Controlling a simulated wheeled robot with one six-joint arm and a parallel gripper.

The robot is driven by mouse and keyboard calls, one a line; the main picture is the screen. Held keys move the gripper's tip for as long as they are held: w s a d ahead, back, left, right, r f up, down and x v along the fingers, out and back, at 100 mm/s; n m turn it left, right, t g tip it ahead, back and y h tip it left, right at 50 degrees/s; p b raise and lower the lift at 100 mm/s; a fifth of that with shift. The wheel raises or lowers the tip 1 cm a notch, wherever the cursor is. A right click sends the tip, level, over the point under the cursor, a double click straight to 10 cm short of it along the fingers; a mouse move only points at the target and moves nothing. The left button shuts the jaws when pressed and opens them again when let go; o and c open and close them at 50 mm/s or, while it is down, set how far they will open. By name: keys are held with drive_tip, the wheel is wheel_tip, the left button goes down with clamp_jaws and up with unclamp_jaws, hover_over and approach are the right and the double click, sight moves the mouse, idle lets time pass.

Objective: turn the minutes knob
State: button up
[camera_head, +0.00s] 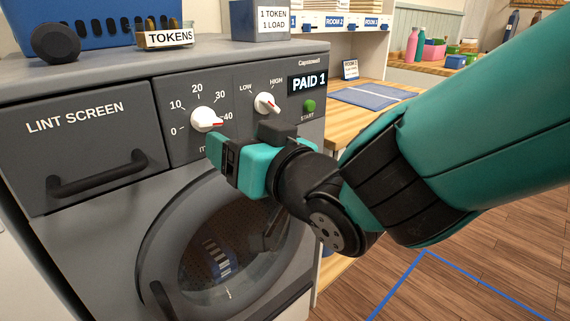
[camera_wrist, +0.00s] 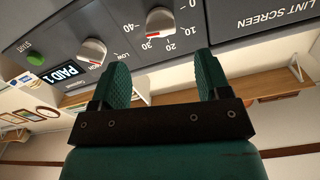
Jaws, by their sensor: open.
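The minutes knob (camera_head: 205,119) is white with a red pointer, on the dryer's dark control panel. Its pointer faces the 30 to 40 side of the dial; the exact setting is hard to tell. In the wrist view the knob (camera_wrist: 160,19) shows upside down, ahead of the gap between the fingers. My gripper (camera_head: 220,150) is just below and in front of the knob in the head view. In the wrist view its two teal fingers (camera_wrist: 159,66) are spread apart with nothing between them. I see no contact with the knob.
The LOW-HIGH knob (camera_head: 267,104), the green START button (camera_head: 309,106) and a PAID 1 display (camera_head: 309,83) are right of the minutes knob. The lint screen handle (camera_head: 98,172) sticks out at left. The round door (camera_head: 215,255) is below. A TOKENS tray (camera_head: 165,37) stands on top.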

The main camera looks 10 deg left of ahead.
drive_tip(key=b+v, duration=0.1)
drive_tip(key=v, duration=0.7)
drive_tip(key=shift+d, duration=0.1)
drive_tip(key=w+d+f+m+g+h, duration=0.1)
drive_tip(key=d+f+m+g+h, duration=0.25)
drive_tip(key=d+f+h, duration=0.55)
drive_tip(key=s+d+n+g, duration=0.2)
drive_tip(key=s+d+g, duration=0.6)
drive_tip(key=s+d, duration=0.15)
wheel_tip(320, 180, up, 16)
drive_tip(key=s+d+p, duration=0.1)
drive_tip(key=p, duration=1.5)
drive_tip(key=shift+r+n+h, duration=0.15)
drive_tip(key=shift+n+h, duration=0.15)
drive_tip(key=shift+n, duration=0.05)
